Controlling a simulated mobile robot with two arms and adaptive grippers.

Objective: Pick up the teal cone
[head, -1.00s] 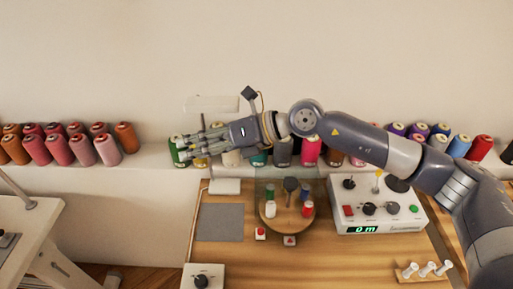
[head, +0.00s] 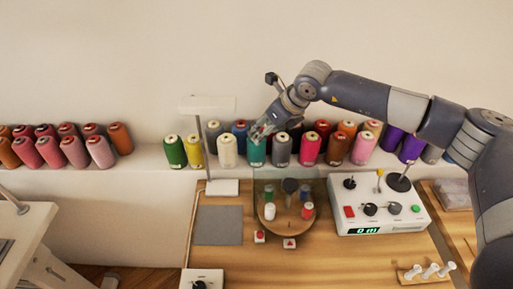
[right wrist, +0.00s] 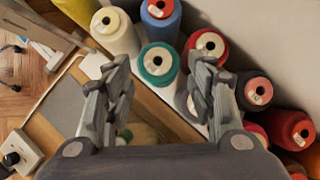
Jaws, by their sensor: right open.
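The teal cone (head: 257,154) stands upright on the white ledge at the back, between a cream cone and a dark grey cone. In the right wrist view the teal cone (right wrist: 157,64) shows between my fingers, its pale top facing the camera. My right gripper (head: 262,134) is just above and in front of it, pointing down and to the left and hiding part of its top. In the right wrist view the right gripper (right wrist: 160,72) is open, with nothing held. I cannot tell whether it touches the cone. My left gripper is out of view.
The cream cone (head: 228,152), grey cone (head: 282,150) and blue cone (head: 239,132) crowd around the teal one. A white lamp-like stand (head: 222,187) rises at the left. A control box (head: 380,212) and a round thread stand (head: 284,225) occupy the table in front.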

